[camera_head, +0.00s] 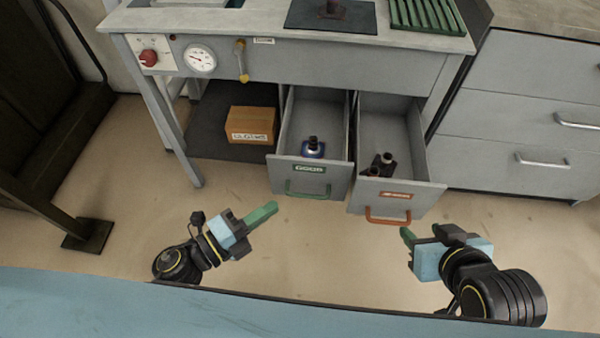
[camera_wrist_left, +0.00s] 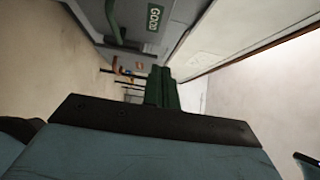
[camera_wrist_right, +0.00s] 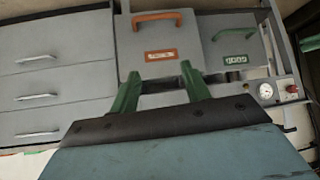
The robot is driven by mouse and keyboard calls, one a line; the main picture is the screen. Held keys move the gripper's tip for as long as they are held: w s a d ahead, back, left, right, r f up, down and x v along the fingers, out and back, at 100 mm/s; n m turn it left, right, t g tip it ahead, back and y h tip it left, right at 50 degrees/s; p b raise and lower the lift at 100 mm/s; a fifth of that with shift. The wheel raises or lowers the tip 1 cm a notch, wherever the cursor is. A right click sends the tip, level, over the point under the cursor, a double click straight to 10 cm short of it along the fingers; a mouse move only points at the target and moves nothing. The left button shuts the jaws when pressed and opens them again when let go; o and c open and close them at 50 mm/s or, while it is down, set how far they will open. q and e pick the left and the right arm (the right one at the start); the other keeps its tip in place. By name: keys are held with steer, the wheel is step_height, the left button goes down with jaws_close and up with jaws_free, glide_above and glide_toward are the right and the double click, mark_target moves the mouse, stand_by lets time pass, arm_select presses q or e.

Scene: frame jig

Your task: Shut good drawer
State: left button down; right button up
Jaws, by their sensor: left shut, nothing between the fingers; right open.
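The good drawer (camera_head: 309,172) stands pulled out under the bench, with a green label and a green handle (camera_head: 307,190). A dark part with a blue base (camera_head: 313,148) sits inside it. Its front also shows in the left wrist view (camera_wrist_left: 150,40) and the right wrist view (camera_wrist_right: 236,62). My left gripper (camera_head: 262,215) is shut and empty, in front of the good drawer and to the left of its handle, apart from it. My right gripper (camera_head: 406,236) is open and empty, in front of the orange-handled drawer, touching nothing.
The orange-handled drawer (camera_head: 397,195) beside it is also pulled out, with dark parts (camera_head: 383,163) inside. A cardboard box (camera_head: 251,125) lies on the lower shelf to the left. A grey cabinet (camera_head: 540,145) stands at the right. The floor before the drawers is clear.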

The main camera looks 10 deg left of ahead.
mark_target(315, 164)
arm_select(q)
steer(key=x, duration=0.3)
steer(key=w+a+b+x, duration=0.1)
steer(key=x, duration=0.3)
steer(key=b+x, duration=0.1)
steer(key=x, duration=0.2)
steer(key=shift+w+a+f, duration=0.1)
steer(key=shift+w+a, duration=0.05)
steer(key=shift+w, duration=0.7)
arm_select(e)
steer(key=w+a+r+t+y, duration=0.2)
steer(key=w+a+r+t, duration=0.1)
steer(key=w+r+t, duration=0.2)
steer(key=shift+w+a+r+t, duration=0.3)
steer(key=shift+r+t, duration=0.8)
steer(key=shift+r, duration=0.85)
